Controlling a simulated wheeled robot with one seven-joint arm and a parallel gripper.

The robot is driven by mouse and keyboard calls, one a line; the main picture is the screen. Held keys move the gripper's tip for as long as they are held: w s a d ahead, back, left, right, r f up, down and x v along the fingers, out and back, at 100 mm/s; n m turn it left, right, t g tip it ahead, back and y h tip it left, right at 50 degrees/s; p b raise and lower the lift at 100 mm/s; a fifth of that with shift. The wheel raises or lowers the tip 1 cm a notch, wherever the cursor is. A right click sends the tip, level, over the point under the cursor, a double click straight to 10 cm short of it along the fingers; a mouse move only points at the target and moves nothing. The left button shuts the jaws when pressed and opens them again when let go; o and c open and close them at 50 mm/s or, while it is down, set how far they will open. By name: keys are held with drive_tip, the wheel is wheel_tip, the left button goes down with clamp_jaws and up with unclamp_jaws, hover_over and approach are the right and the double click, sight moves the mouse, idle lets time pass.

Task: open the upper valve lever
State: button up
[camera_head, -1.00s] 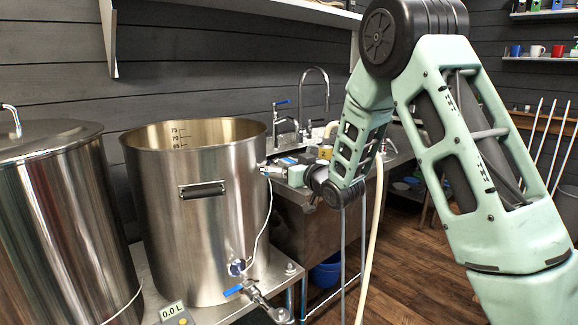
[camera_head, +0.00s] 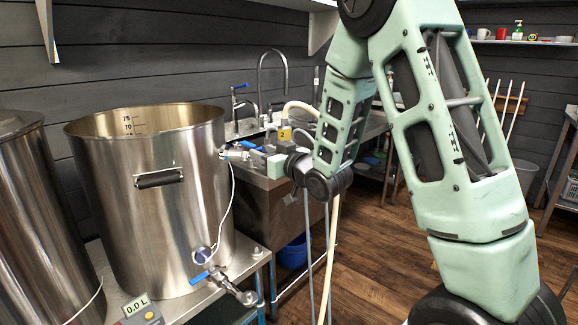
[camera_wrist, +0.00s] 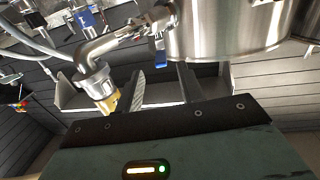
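The steel kettle (camera_head: 150,215) stands left of my arm, with a lower valve and blue lever (camera_head: 199,278) near its base. In the wrist view, the upper valve's blue lever (camera_wrist: 159,54) hangs down beside the kettle wall (camera_wrist: 225,30). My gripper (camera_wrist: 163,75) is open, with one finger on each side of the lever's line. The lever looks close to the fingertips; contact cannot be told.
A bent steel pipe (camera_wrist: 95,50) with a yellow-tagged fitting (camera_wrist: 104,92) runs left of the fingers. A sink with a tall faucet (camera_head: 272,75) is behind. Wooden floor (camera_head: 380,260) is open on the right.

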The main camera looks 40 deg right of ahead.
drive_tip(key=s+b, duration=0.9)
drive_tip(key=b, duration=0.2)
drive_tip(key=shift+s+d+b, duration=0.35)
drive_tip(key=shift+s, duration=0.05)
